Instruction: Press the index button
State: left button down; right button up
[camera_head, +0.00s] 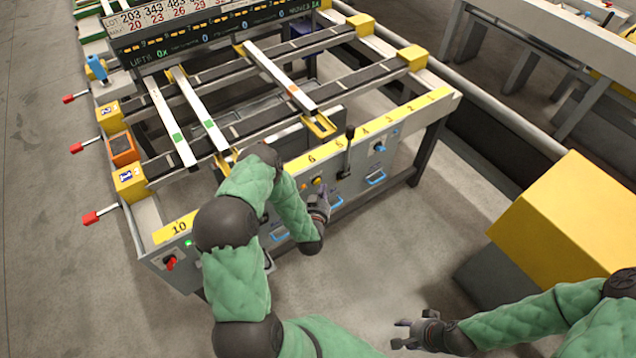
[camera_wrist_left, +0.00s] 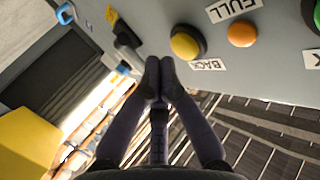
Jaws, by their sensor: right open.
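The runout table's grey front panel (camera_head: 362,160) carries round buttons and levers. In the left wrist view a yellow button (camera_wrist_left: 186,42) with a dark collar sits near a BACK label (camera_wrist_left: 206,65). An orange button (camera_wrist_left: 242,33) is to its right, near a FULL label (camera_wrist_left: 232,9). A green button (camera_wrist_left: 314,14) is cut off at the edge. No readable label says index. My left gripper (camera_head: 321,192) is at the panel front; its fingertips (camera_wrist_left: 160,64) are together, just beside the yellow button; contact cannot be told. My right gripper (camera_head: 404,335) is open and empty, away from the panel.
A black lever (camera_head: 348,140) and blue handles (camera_head: 376,178) project from the panel, with a red knob (camera_head: 170,263) at its left end. A yellow box (camera_head: 570,215) stands at right. The floor before the panel is clear.

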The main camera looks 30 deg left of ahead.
pick_arm(q)
jog(key=shift+w+a, duration=0.1)
jog(key=shift+a, duration=0.05)
jog(key=shift+w+a, duration=0.1)
jog(key=shift+a, duration=0.15)
jog(key=shift+w+a+b, duration=0.2)
jog(key=shift+a+b, duration=0.2)
jog(key=shift+a, duration=0.1)
dwell(1.3)
jog(key=shift+d, duration=0.15)
jog(key=shift+s+d, duration=0.35)
jog(key=shift+d, duration=0.35)
jog(key=d, duration=0.1)
jog(key=s+d, duration=0.1)
jog(key=d, duration=0.1)
jog(key=s+d, duration=0.1)
jog(key=shift+d, duration=0.35)
dwell(0.8)
